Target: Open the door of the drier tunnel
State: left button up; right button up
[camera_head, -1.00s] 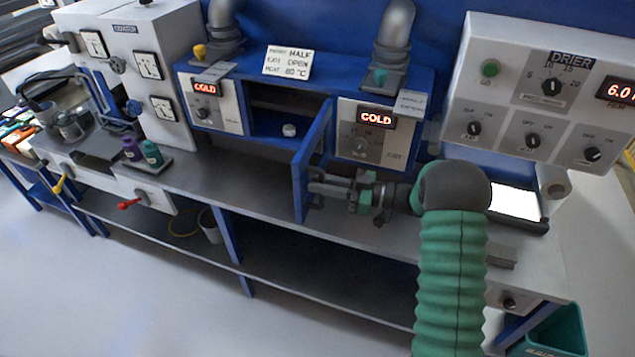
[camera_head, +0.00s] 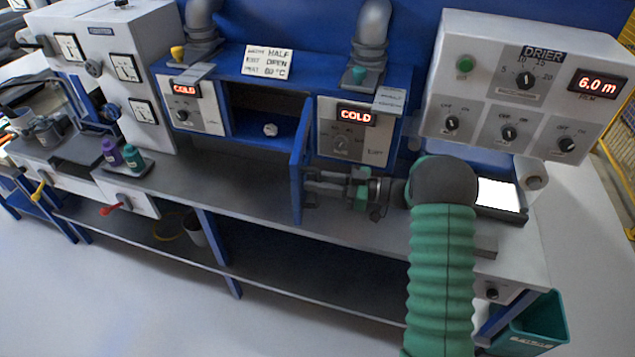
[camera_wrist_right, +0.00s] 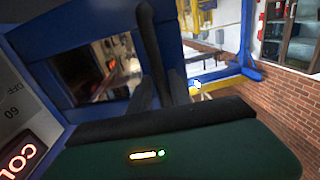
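The drier tunnel (camera_head: 225,68) is a blue cabinet on the bench with white control panels at both ends. Its blue door (camera_head: 297,172) stands swung out toward me, hinged on the right beside the right COLD panel, and looks nearly edge-on. The dark chamber (camera_head: 268,105) shows to its left, with a small white roll (camera_head: 270,129) inside. My right gripper (camera_head: 309,184) is at the right side of the door, fingertips close to or against it; contact is unclear. In the right wrist view, dark fingers (camera_wrist_right: 158,58) show before a blue frame. My left gripper is out of view.
The drier control box (camera_head: 525,85) stands at the right, above a lit white panel (camera_head: 497,195). Purple (camera_head: 112,152) and teal (camera_head: 133,158) bottles stand at the left. A teal bin (camera_head: 535,325) is at lower right. The bench front left of the door is clear.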

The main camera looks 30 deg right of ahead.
jog(key=shift+s+d+f, duration=0.1)
jog(key=shift+s+d, duration=0.05)
jog(key=shift+d, duration=0.1)
jog(key=b+v, duration=0.2)
jog(key=v, duration=1.4)
jog(key=shift+b, duration=0.4)
jog(key=shift+d, duration=0.1)
